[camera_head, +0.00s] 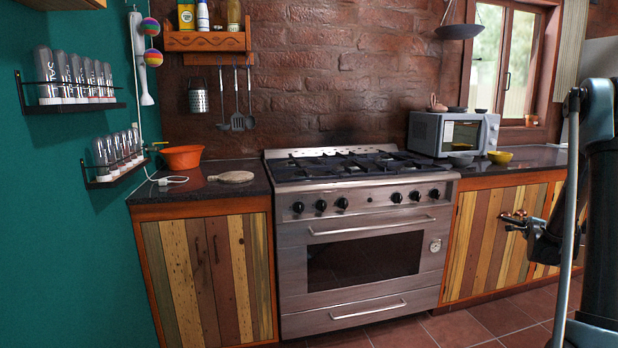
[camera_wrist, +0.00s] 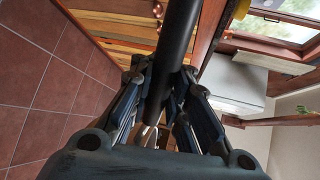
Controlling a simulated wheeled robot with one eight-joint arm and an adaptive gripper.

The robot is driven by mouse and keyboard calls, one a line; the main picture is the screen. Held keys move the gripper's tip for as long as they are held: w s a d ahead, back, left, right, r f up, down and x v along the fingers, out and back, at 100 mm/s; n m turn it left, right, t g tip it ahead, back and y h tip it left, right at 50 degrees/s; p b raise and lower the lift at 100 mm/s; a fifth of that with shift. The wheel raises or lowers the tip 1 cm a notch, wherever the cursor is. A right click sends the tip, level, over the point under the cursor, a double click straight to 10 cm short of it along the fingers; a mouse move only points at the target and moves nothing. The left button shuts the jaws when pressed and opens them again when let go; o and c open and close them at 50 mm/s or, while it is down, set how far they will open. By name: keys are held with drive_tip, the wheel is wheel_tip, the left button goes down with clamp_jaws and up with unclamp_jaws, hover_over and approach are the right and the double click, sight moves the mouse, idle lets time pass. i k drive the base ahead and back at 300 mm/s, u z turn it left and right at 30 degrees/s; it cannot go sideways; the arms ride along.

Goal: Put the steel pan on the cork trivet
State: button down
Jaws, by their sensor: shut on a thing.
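The cork trivet (camera_head: 232,176) is a round, pale disc lying flat on the left counter, beside the stove; nothing stands on it. My gripper (camera_wrist: 162,72) is shut around a dark, rod-like handle (camera_wrist: 176,40), which I take to be the steel pan's. The handle runs out past the top of the wrist view, and the pan's body is not visible there. In the head view I cannot make out the pan. My dark arm fills the right edge there, with the hand in front of the right cabinet, well apart from the trivet.
The stove (camera_head: 360,165) stands between the two counters, its burners bare. An orange bowl (camera_head: 181,157) and a white cable lie near the trivet. A microwave (camera_head: 453,134), a yellow bowl (camera_head: 500,157) and a grey bowl (camera_head: 461,160) stand on the right counter. Tiled floor is clear in front.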

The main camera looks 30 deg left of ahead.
sight(227, 180)
drive_tip(key=u, duration=0.3)
drive_tip(key=k, duration=1.7)
drive_tip(key=u, duration=0.8)
drive_tip(key=i, duration=1)
drive_tip(key=z, duration=0.05)
